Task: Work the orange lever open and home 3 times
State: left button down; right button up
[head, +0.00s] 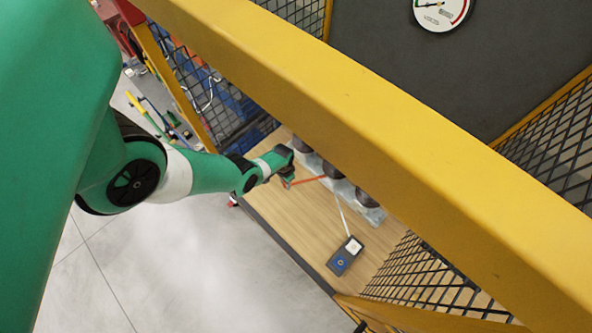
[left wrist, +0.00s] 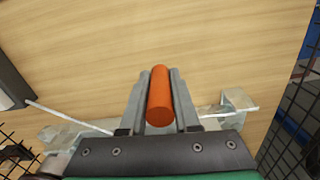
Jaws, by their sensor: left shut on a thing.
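The orange lever (head: 310,180) shows in the head view as a thin bar sticking out left from a grey base partly hidden behind the yellow beam. My left gripper (head: 287,183) is at the lever's free end. In the left wrist view the lever (left wrist: 160,98) is a rounded orange rod lying lengthwise between the two grey fingers of my left gripper (left wrist: 160,75), which is shut on it. My right gripper is in neither view.
A thick yellow beam (head: 400,130) crosses in front of the work area. A pale rod (head: 341,212) runs from the base to a dark box (head: 345,256) on the wooden board (head: 290,220). Black mesh panels (head: 425,270) flank it. A round gauge (head: 440,12) hangs above.

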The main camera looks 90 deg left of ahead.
pick_arm(q)
jog(key=shift+a, duration=0.1)
jog(key=c, duration=0.7)
grip_release()
jog(key=shift+a, duration=0.15)
jog(key=shift+o, duration=0.2)
jog(key=shift+r, duration=0.1)
notch_tip(320, 180, up, 12)
jog(key=p, duration=1.1)
jog(key=shift+f+p, duration=0.2)
jog(key=shift+p, duration=0.2)
jog(key=shift+f, duration=0.1)
